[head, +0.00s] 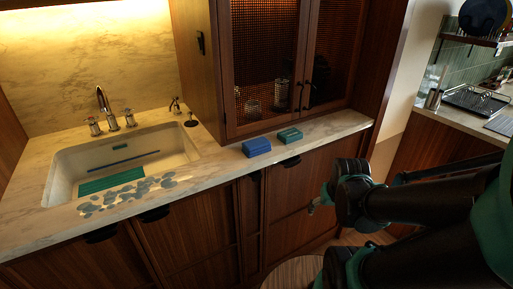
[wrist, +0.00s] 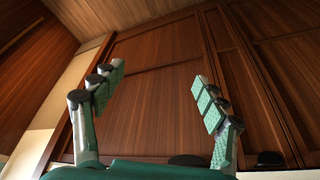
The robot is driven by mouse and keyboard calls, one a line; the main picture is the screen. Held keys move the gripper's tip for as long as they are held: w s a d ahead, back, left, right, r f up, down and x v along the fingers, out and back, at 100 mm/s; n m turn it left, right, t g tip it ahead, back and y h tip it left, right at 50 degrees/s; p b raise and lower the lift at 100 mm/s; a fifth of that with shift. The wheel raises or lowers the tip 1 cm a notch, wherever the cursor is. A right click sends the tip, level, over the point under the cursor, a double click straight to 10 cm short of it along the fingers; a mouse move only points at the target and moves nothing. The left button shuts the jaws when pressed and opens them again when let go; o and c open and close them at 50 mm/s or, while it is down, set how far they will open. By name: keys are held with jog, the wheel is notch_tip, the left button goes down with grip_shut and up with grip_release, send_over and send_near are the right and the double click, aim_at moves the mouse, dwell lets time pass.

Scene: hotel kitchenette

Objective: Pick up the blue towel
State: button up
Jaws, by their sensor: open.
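A blue folded towel (head: 257,146) lies on the marble counter, in front of the mesh-door cabinet and right of the sink. A green folded item (head: 289,135) of similar shape lies just to its right. My gripper (head: 313,207) is in front of the lower cabinets, below and to the right of the towel, apart from it. In the wrist view, my gripper (wrist: 160,95) has its two green-padded fingers spread wide with nothing between them, facing wooden panels. The towel does not show in the wrist view.
The sink (head: 120,165) with a faucet (head: 104,105) is at the left. A grey pebble-like mat (head: 125,195) lies at its front edge. The upper cabinet (head: 290,60) rises behind the towel. Dark handles (head: 290,162) stick out below the counter edge.

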jog(key=w+a+r+n+g, duration=0.1)
jog(key=w+a+r+n, duration=0.55)
jog(key=w+r, duration=0.2)
jog(key=w+a+r+n+h, duration=0.2)
jog(key=w+a+r+n, duration=0.1)
jog(key=a+r+n, duration=0.8)
jog(key=w+a+r+n+h, duration=0.2)
jog(key=w+a+r+n, duration=0.2)
jog(key=a+r+n, duration=0.6)
jog(key=m, duration=0.3)
send_over(256, 142)
jog(key=s+a, duration=0.1)
jog(key=a, duration=0.1)
jog(key=shift+g, duration=0.4)
notch_tip(256, 142, down, 11)
jog(key=shift+s+a+f, duration=0.1)
jog(key=x, duration=0.5)
jog(key=shift+d, duration=0.2)
jog(key=shift+d+f, duration=0.1)
jog(key=shift+f, duration=0.3)
jog(key=shift+f, duration=0.25)
